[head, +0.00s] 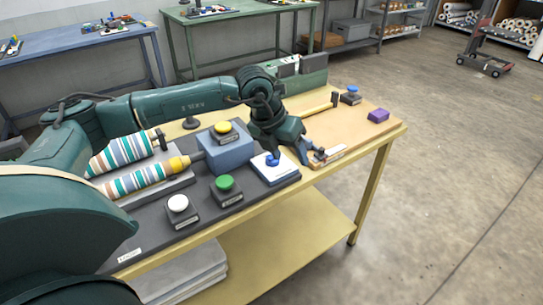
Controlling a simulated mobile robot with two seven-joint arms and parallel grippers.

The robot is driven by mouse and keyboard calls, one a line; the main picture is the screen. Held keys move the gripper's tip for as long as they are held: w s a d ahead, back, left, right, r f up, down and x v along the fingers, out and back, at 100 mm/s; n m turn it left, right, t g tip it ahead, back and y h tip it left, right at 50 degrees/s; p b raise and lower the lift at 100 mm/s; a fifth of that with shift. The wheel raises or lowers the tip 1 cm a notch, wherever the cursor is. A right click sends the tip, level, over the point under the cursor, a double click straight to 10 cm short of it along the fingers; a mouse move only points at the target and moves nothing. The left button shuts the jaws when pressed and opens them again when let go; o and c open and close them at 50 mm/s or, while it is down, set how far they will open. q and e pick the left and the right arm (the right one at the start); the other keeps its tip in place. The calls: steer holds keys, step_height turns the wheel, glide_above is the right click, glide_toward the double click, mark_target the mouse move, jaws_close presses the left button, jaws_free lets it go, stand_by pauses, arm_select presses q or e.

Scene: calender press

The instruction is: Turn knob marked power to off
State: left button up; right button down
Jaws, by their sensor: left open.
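A blue knob (272,160) sits on a white square plate (284,174) at the right end of the dark mat. Its marking is too small to read, so I cannot tell whether it is the power knob or where it points. My left gripper (288,153) is open and pointing down, with one finger close to the blue knob and the other to its right. I cannot tell whether the finger touches the knob. My right gripper is not in view.
Left of the plate stand a blue box with a yellow button (223,127), a green button (225,182), a white button (178,203) and striped rollers (135,181).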

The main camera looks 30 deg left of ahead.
mark_target(271, 156)
arm_select(q)
steer(key=w+a+r+n+y, duration=0.1)
steer(key=a+r+y, duration=0.2)
steer(key=a, duration=0.5)
steer(key=shift+t, duration=0.4)
steer(key=p+x, duration=0.1)
steer(key=x, duration=1.2)
steer(key=shift+w+r, duration=0.1)
steer(key=shift+a, duration=0.1)
steer(key=c, duration=1)
